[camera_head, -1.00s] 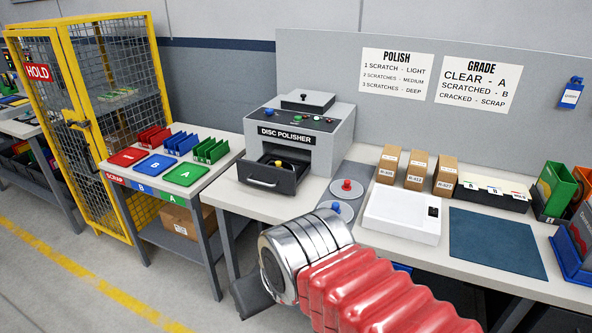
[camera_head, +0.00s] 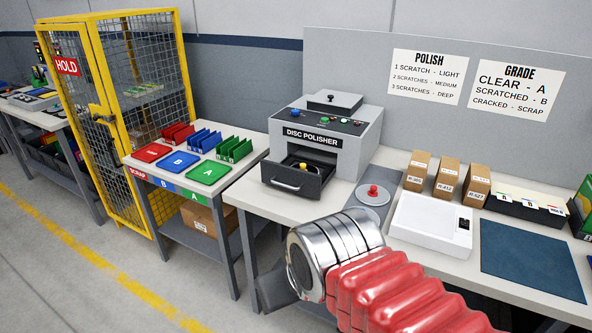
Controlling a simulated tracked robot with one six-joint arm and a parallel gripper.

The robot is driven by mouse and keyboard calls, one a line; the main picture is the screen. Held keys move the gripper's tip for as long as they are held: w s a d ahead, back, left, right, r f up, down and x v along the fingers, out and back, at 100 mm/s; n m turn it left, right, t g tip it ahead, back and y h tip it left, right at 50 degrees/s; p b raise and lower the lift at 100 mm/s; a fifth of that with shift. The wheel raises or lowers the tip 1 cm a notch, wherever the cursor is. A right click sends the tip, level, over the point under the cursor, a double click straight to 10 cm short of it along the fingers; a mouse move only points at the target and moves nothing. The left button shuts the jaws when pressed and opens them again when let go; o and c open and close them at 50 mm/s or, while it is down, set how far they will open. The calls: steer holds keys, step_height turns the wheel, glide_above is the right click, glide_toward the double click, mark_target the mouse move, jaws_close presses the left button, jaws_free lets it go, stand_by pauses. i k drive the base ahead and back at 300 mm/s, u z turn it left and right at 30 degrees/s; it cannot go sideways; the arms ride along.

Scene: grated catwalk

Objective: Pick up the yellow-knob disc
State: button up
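The yellow-knob disc (camera_head: 303,166) sits in the open drawer (camera_head: 292,184) of the grey disc polisher (camera_head: 322,139). Its yellow knob points up, and the drawer front hides part of the disc. My arm's chrome wrist and red bellows are at the bottom centre, in front of the bench and nearer to me than the drawer. A dark grey part (camera_head: 274,290) shows at the wrist's left end. My gripper's fingers cannot be made out, and nothing held can be seen.
A red-knob disc (camera_head: 373,193) lies on a grey mat right of the polisher. A white device (camera_head: 431,224), several brown boxes (camera_head: 447,175) and a blue mat (camera_head: 530,260) are farther right. A side table with red, blue and green trays (camera_head: 208,172) stands left, beside a yellow cage (camera_head: 110,120).

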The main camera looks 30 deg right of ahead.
mark_target(308, 168)
steer(key=i, duration=0.9)
steer(key=z, duration=0.05)
